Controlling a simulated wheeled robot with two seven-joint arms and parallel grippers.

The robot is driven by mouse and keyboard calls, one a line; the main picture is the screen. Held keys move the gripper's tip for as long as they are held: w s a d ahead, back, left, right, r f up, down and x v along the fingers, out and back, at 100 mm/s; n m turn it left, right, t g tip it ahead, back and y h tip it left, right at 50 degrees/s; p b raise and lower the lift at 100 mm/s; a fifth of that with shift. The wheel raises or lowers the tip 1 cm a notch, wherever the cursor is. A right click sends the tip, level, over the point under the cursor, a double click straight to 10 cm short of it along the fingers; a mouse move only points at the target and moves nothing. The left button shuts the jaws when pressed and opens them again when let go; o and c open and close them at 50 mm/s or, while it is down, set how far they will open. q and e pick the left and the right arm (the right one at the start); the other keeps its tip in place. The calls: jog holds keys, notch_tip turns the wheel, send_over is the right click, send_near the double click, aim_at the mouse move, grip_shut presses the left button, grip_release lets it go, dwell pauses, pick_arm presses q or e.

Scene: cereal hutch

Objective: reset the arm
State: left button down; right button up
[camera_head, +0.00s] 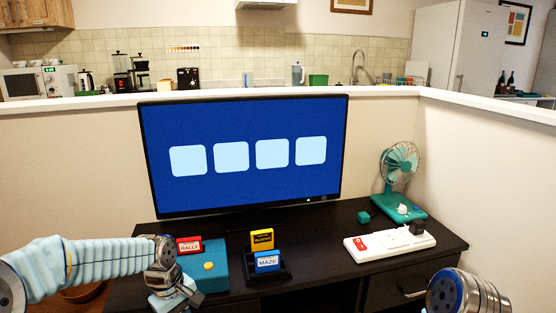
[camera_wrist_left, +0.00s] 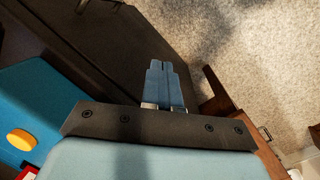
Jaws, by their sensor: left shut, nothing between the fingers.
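My left arm comes in from the left, and its gripper (camera_head: 175,297) is low over the front left of the dark desk, beside the blue console (camera_head: 213,270) with the yellow button. In the left wrist view the left gripper's fingers (camera_wrist_left: 165,70) are together with nothing between them. The console (camera_wrist_left: 35,110) shows at the left edge there, apart from the fingers. A link of my right arm shows at the bottom right of the head view; its gripper is out of view.
A red RALLY cartridge (camera_head: 189,245) is at the console. A yellow cartridge (camera_head: 262,239) and a blue MAZE cartridge (camera_head: 267,261) stand in a dark holder. A monitor (camera_head: 245,200) stands behind. A white power strip (camera_head: 390,243) and teal fan (camera_head: 399,170) are at the right.

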pick_arm(q)
jog(key=s+d+f+m+h, duration=0.1)
jog(key=s+d+f+m, duration=0.3)
jog(key=f, duration=0.7)
jog(key=s+d+f+m+h, duration=0.15)
jog(key=s+d+f, duration=0.4)
jog(key=f, duration=0.55)
jog(key=s+d+f+m, duration=0.1)
jog(key=s+f+m, duration=0.1)
jog(key=s+f, duration=0.4)
jog(key=s, duration=0.3)
jog(key=shift+m+t, duration=0.3)
jog(key=shift+m, duration=0.05)
jog(key=shift+w+d+r, duration=0.1)
